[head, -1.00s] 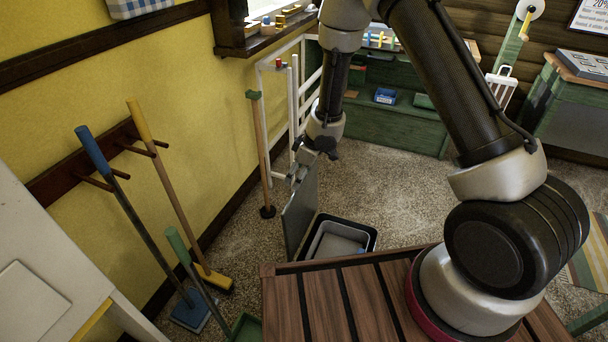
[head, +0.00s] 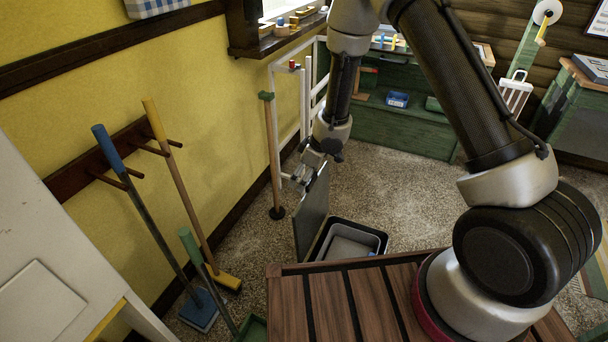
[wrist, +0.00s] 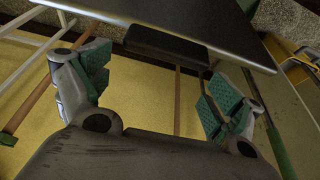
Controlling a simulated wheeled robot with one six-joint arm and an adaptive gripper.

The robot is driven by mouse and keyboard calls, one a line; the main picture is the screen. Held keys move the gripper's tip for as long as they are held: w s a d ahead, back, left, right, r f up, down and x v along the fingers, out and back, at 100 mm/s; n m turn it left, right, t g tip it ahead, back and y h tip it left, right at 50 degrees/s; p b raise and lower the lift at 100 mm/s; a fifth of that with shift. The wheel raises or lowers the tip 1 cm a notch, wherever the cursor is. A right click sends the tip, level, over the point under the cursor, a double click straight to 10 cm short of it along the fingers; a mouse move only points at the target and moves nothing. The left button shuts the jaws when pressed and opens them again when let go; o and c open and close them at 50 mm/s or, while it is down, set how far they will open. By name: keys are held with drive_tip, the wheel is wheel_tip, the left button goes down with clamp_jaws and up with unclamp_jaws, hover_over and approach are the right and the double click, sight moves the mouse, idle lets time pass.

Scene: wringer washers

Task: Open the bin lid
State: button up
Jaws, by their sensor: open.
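The bin (head: 372,236) stands on the floor beyond the slatted wooden top, a dark box with a grey inside. Its flat grey lid (head: 312,215) stands raised, nearly upright, at the bin's left side. My gripper (head: 302,178) is at the lid's upper left side. In the wrist view my gripper (wrist: 155,85) is open, its green-padded fingers spread wide. The lid (wrist: 210,30) crosses the top of that view, with a black handle block (wrist: 165,45) at its edge, between and beyond the fingers. I cannot tell whether a finger touches it.
Brooms and mops (head: 175,180) lean on a wall rack at left. A green-topped pole (head: 271,150) and a white rail (head: 303,100) stand by the yellow wall behind my gripper. A green bench (head: 405,125) is at the back. Speckled floor is free right of the bin.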

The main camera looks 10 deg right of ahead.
drive_tip(key=v, duration=1.2)
